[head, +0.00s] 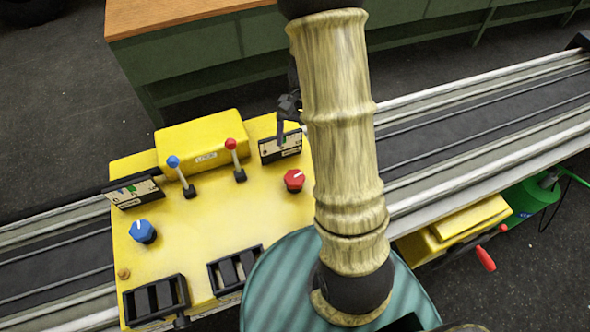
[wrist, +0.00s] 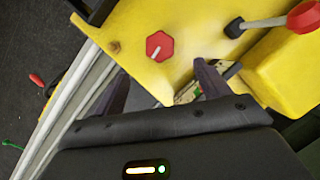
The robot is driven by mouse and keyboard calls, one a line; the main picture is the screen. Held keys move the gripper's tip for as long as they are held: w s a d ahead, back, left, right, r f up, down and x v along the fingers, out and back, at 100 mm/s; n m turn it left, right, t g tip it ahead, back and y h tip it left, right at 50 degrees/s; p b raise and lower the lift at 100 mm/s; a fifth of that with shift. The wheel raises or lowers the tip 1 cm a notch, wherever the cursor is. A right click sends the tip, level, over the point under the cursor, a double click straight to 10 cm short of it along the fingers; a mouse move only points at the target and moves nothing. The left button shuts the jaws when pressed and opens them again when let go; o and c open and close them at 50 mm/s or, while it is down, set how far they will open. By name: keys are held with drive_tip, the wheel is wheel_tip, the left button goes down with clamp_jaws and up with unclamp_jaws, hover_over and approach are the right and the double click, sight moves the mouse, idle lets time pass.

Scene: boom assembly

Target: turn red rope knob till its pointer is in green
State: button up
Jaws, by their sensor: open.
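The red rope knob (head: 293,180) sits on the right of the yellow control panel, with a white pointer mark on its top. It also shows in the wrist view (wrist: 159,46), ahead of and apart from my fingertips. My gripper (wrist: 161,70) is open and empty, its two dark fingers spread on either side below the knob in the picture. In the head view my gripper (head: 283,128) is partly hidden behind my arm, with a finger over the right gauge (head: 290,147). That gauge is partly covered in the wrist view (wrist: 188,93), and I cannot make out its needle or green zone.
A red-topped lever (head: 235,158) and a blue-topped lever (head: 180,175) stand on the panel (head: 215,225). A blue knob (head: 143,231) and left gauge (head: 134,191) are at left. A yellow raised box (head: 203,143) is behind the levers.

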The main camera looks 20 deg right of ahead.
sight(295, 176)
drive_tip(key=p+x, duration=0.1)
drive_tip(key=x, duration=0.9)
drive_tip(key=shift+f, duration=0.2)
drive_tip(key=c, duration=1)
drive_tip(key=shift+o, duration=0.2)
drive_tip(key=m+t+b, duration=0.1)
drive_tip(key=m, duration=0.2)
drive_tip(key=shift+s+d+m+y, duration=0.1)
drive_tip(key=shift+m+y, duration=0.2)
drive_tip(key=shift+y, duration=0.1)
drive_tip(key=o, duration=1)
drive_tip(key=shift+c, duration=0.2)
drive_tip(key=shift+r, duration=0.1)
